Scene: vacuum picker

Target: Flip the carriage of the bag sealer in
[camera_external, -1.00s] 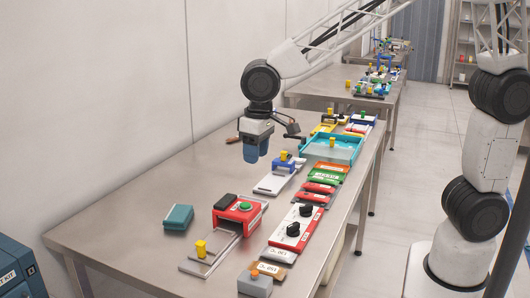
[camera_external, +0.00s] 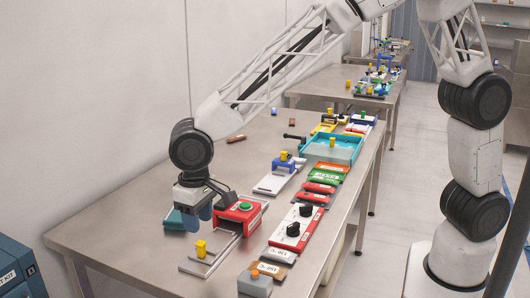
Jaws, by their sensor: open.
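I cannot read a label that marks the bag sealer. A red housing (camera_external: 241,211) with a green button stands on a grey rail frame (camera_external: 196,268) at the near part of the table. A yellow block (camera_external: 201,249) sits upright on that frame, in front of and apart from the housing. A second grey rail base (camera_external: 270,185) farther back carries a blue carriage (camera_external: 283,164) with a yellow knob. My gripper (camera_external: 198,218), with blue fingers, is open and points down, left of the red housing and above and behind the yellow block. It appears empty.
A teal box (camera_external: 174,220) is partly hidden behind my gripper. A red-and-white panel (camera_external: 296,229) with black knobs lies to the right. A grey block (camera_external: 255,285) stands at the front edge. A teal tray (camera_external: 331,157) lies farther back. The table's left side is mostly clear.

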